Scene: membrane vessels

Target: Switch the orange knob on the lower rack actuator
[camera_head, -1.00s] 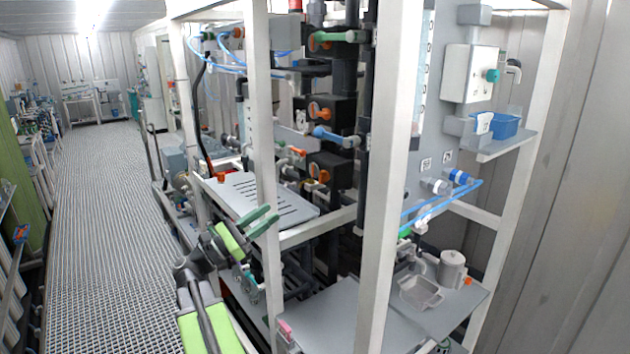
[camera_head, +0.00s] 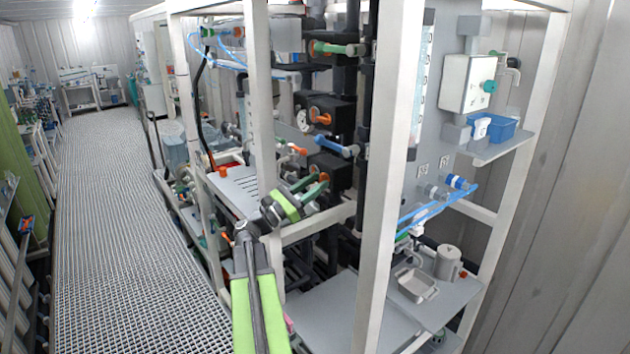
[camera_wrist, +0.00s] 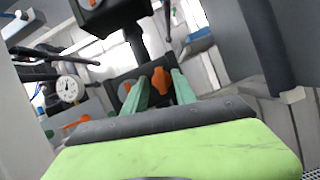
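The lower rack actuator is a black box (camera_head: 338,168) on the pipework in the head view, partly behind my gripper. Its orange knob (camera_wrist: 161,80) shows in the wrist view between my two green fingers, on the black actuator face (camera_wrist: 148,72). In the head view my gripper covers most of this knob. My gripper (camera_head: 309,183) is open and points at the lower actuator; it also shows in the wrist view (camera_wrist: 161,74). I cannot tell whether the fingers touch the knob. The upper actuator (camera_head: 340,110) has a similar orange knob (camera_head: 320,116).
White frame posts (camera_head: 391,180) stand close right of my arm, and another (camera_head: 258,100) stands to its left. A grey slotted shelf (camera_head: 238,188) lies left of my gripper. A round gauge (camera_wrist: 69,89) is left in the wrist view. The grated aisle (camera_head: 110,200) is clear.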

